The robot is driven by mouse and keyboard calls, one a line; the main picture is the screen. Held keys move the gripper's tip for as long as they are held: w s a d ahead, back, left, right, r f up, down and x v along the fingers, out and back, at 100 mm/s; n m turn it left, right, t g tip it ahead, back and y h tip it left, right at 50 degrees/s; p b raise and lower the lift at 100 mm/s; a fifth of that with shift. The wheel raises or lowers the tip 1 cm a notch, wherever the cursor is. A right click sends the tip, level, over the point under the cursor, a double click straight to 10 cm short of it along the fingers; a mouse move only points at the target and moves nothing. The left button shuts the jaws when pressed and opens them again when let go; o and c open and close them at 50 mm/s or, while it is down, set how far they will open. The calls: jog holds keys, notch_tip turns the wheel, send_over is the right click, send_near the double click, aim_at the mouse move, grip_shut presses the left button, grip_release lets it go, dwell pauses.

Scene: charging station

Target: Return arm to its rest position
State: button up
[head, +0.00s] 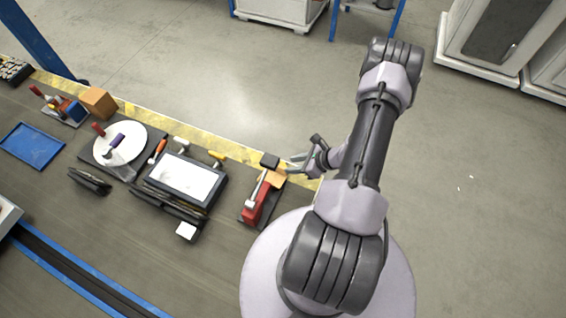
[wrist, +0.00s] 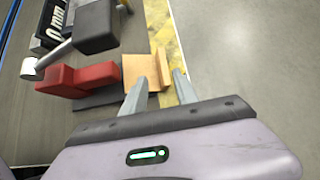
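My arm reaches up and over the floor in the head view and bends back toward the bench edge. My gripper (head: 297,163) is beside the yellow-striped edge, just right of a red-and-black device (head: 259,197) and a small tan block (head: 271,179). The tan block (wrist: 141,68) lies beyond the fingertips, and the red part of the device (wrist: 78,79) is to the left. I cannot tell the exact gap between fingers and block.
The bench holds a framed white panel (head: 184,179), a white disc (head: 119,143), a blue tray (head: 32,145) and a cardboard box (head: 98,102). Bare floor (head: 240,80) lies past the striped edge. A white cabinet (head: 497,40) stands at the upper right.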

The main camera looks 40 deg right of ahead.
jog(key=p+v, duration=0.1)
jog(key=v, duration=0.4)
jog(key=w+a+r+n+g+y, duration=0.1)
jog(key=w+a+r+n, duration=0.25)
jog(key=r, duration=0.45)
jog(key=w+a+r+n+g, duration=0.1)
jog(key=w+a+r+n, duration=0.2)
jog(key=a+r+n, duration=0.35)
jog(key=w+a+r+n+g+y, duration=0.1)
jog(key=w+a+r+n, duration=0.2)
jog(key=r, duration=0.7)
jog(key=s+a+r+n+g+h, duration=0.1)
jog(key=s+a+r+n, duration=0.2)
jog(key=a+r+n, duration=0.55)
jog(key=s+a+r+n+t+h, duration=0.1)
jog(key=s+a+r+n+h, duration=0.1)
jog(key=s+a+r+n, duration=0.3)
jog(key=s+a+r, duration=0.4)
jog(key=s+r, duration=0.1)
jog(key=shift+s, duration=0.4)
jog(key=shift+r+n, duration=0.15)
jog(key=shift+n, duration=0.1)
jog(key=shift+c, duration=0.4)
